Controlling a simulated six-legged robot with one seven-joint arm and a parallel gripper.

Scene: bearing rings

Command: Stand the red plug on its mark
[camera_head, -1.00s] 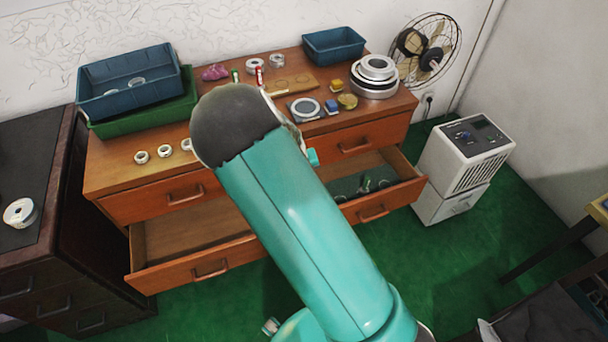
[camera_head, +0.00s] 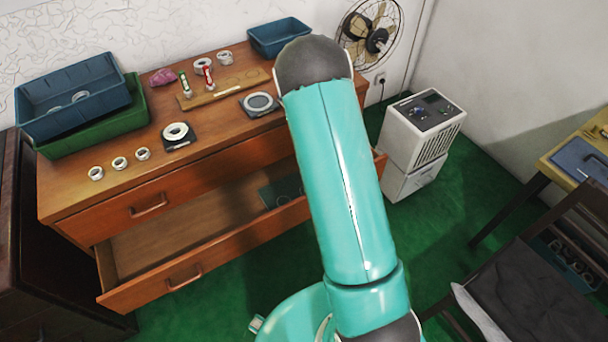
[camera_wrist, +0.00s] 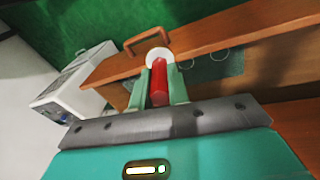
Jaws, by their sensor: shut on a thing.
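My gripper (camera_wrist: 160,72) is shut on a red plug (camera_wrist: 159,88) with a pale round end, between two green fingers in the wrist view. In the head view my arm hides the gripper and the held plug. A similar red piece (camera_head: 207,76) and a green piece (camera_head: 185,84) stand upright on a wooden board (camera_head: 215,94) on the dresser top. The board carries faint round outlines at its right end. A green mat (camera_wrist: 228,64) with pale circles lies in the open drawer. I cannot tell which outline is the red plug's mark.
The dresser's lower drawer (camera_head: 200,264) is pulled open. Several small rings, a ring on a dark pad (camera_head: 177,143) and stacked bins (camera_head: 118,112) occupy the dresser top. A white appliance (camera_head: 420,135) and a fan (camera_head: 370,34) stand to the right.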

